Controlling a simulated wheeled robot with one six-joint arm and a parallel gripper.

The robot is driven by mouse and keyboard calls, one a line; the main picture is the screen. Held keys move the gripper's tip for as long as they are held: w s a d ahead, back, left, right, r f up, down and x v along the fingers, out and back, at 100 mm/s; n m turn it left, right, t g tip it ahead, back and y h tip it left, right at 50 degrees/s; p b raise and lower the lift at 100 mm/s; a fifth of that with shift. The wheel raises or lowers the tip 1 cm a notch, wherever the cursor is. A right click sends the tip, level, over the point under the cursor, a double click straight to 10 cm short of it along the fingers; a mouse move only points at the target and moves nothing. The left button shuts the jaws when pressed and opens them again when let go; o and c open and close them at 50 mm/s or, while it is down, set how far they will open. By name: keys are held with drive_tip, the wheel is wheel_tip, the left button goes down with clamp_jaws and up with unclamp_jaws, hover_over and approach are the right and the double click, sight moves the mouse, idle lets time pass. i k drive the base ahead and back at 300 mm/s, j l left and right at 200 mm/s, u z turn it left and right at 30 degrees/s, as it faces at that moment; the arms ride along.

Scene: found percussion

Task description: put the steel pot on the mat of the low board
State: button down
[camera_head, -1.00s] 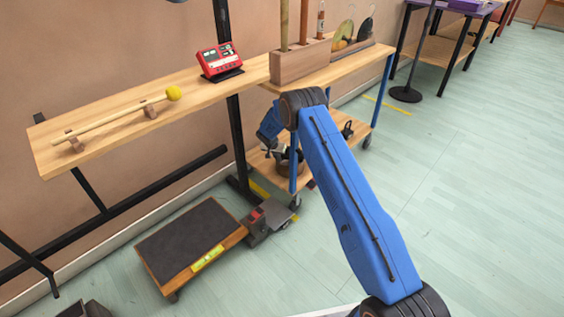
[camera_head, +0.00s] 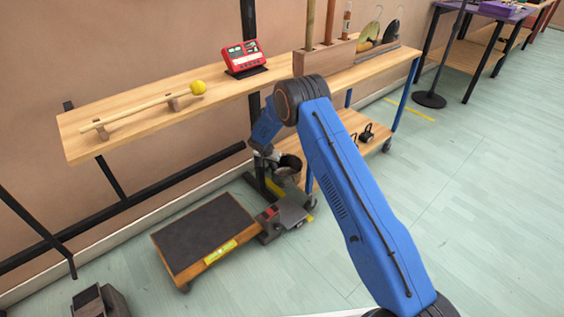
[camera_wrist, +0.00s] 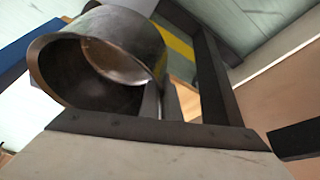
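The steel pot (camera_head: 290,163) hangs from my gripper (camera_head: 273,157), to the left of the cart's lower shelf in the head view. In the wrist view the pot (camera_wrist: 118,32) fills the upper left, tilted, its open mouth and shiny inside showing. My gripper (camera_wrist: 160,100) is shut on the pot's wall near the rim. The low board (camera_head: 186,277) sits close to the floor, left of and nearer than the pot, with a wooden edge and a yellow label. Its dark mat (camera_head: 205,232) is bare.
A long wooden shelf (camera_head: 130,125) with a mallet and red device (camera_head: 243,57) runs above and behind the board. A black post (camera_head: 250,60) stands near the pot. A grey block with a red part (camera_head: 272,217) adjoins the board's right end.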

sight(206, 234)
drive_tip(key=k+j, duration=0.15)
drive_tip(key=j, duration=0.2)
drive_tip(key=k+j, duration=0.35)
drive_tip(key=j, duration=0.3)
